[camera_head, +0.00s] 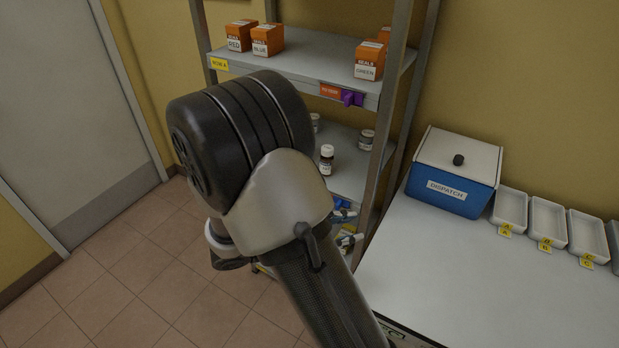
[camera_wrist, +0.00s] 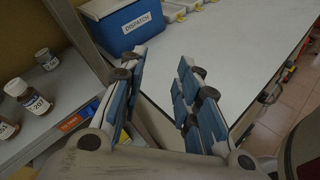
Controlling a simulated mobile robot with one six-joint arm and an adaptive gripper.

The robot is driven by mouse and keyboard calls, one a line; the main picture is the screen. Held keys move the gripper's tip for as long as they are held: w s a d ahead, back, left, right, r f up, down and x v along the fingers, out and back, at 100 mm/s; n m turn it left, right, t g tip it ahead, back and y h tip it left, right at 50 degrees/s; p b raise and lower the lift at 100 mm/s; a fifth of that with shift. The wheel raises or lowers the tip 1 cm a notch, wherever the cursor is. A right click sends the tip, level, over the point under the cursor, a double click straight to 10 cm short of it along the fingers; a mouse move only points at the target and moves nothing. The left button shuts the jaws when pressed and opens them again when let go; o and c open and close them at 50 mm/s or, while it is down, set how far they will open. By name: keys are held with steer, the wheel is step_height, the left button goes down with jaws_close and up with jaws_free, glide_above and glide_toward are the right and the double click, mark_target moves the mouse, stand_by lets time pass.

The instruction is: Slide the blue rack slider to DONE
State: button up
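In the wrist view a small blue piece (camera_wrist: 91,107), which looks like the blue rack slider, sits on the shelf's front edge beside an orange label (camera_wrist: 71,123). The label's writing is too small to read. My gripper (camera_wrist: 160,75) is open and empty, its two blue-padded fingers apart. The blue piece is to the left of the left finger, apart from the space between the fingers. In the head view my gripper (camera_head: 346,226) shows partly behind my arm, in front of the lower shelf. I cannot tell the slider from the blue finger pads there.
The upper shelf (camera_head: 310,60) has a purple slider (camera_head: 352,98) beside an orange label, and orange seal boxes (camera_head: 268,40). Bottles (camera_head: 327,160) stand on the lower shelf. A blue DISPATCH box (camera_head: 450,191) and white trays (camera_head: 547,223) stand on the white table (camera_head: 460,285).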

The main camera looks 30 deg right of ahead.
steer(key=w+a+f+n+t+h, duration=0.1)
steer(key=w+f+n+t+h, duration=0.1)
steer(key=w+f+n+t, duration=0.4)
steer(key=n+t+y+p, duration=0.1)
steer(key=n+t, duration=0.4)
steer(key=n, duration=0.1)
glide_toward(339, 205)
steer(key=b+x, duration=0.2)
steer(key=x, duration=0.7)
steer(key=shift+w+b, duration=0.2)
steer(key=shift+b, duration=0.1)
steer(key=shift+f, duration=0.1)
jaws_close()
steer(key=shift+a, duration=0.1)
